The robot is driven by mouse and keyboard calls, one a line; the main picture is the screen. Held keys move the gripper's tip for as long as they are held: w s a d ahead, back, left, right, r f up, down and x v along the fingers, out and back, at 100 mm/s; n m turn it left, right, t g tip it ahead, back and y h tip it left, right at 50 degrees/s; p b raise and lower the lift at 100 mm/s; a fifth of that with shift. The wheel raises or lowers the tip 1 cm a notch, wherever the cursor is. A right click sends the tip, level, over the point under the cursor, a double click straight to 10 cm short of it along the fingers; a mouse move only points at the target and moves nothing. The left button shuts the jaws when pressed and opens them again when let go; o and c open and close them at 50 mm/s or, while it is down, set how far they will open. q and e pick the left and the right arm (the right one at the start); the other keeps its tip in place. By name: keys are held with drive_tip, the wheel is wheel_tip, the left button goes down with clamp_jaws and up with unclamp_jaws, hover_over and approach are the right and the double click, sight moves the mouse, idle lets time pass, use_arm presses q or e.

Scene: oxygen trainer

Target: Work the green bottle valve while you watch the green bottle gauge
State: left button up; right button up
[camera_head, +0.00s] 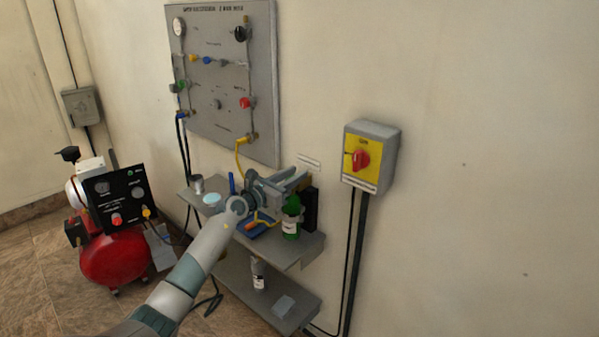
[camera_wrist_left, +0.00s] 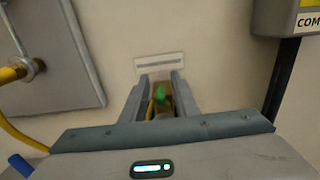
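A green bottle (camera_head: 291,226) with a white label stands on the upper shelf; I cannot make out a valve or gauge on it. My left gripper (camera_head: 303,181) is above and beside its top, with its fingers pointing toward the wall. In the left wrist view the two fingers (camera_wrist_left: 160,92) are apart, and a small green top (camera_wrist_left: 164,96) shows between them, with no visible contact. The wall panel (camera_head: 222,130) carries a green knob (camera_head: 183,86) and a white round gauge (camera_head: 179,27); its reading is too small to tell. My right gripper is out of view.
The upper shelf (camera_head: 302,249) also holds a metal cup (camera_head: 197,183). A lower shelf (camera_head: 238,290) holds a white bottle (camera_head: 258,274). A yellow switch box (camera_head: 368,157) is on the wall to the right. A red compressor (camera_head: 115,258) stands on the floor at left.

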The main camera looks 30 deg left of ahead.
use_arm(q)
drive_tip(key=shift+w+d, duration=0.1)
drive_tip(key=shift+w, duration=0.85)
drive_tip(key=shift+w+d, duration=0.1)
drive_tip(key=shift+w, duration=0.3)
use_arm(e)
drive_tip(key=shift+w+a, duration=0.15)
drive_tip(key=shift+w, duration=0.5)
use_arm(q)
drive_tip(key=shift+c, duration=0.3)
clamp_jaws()
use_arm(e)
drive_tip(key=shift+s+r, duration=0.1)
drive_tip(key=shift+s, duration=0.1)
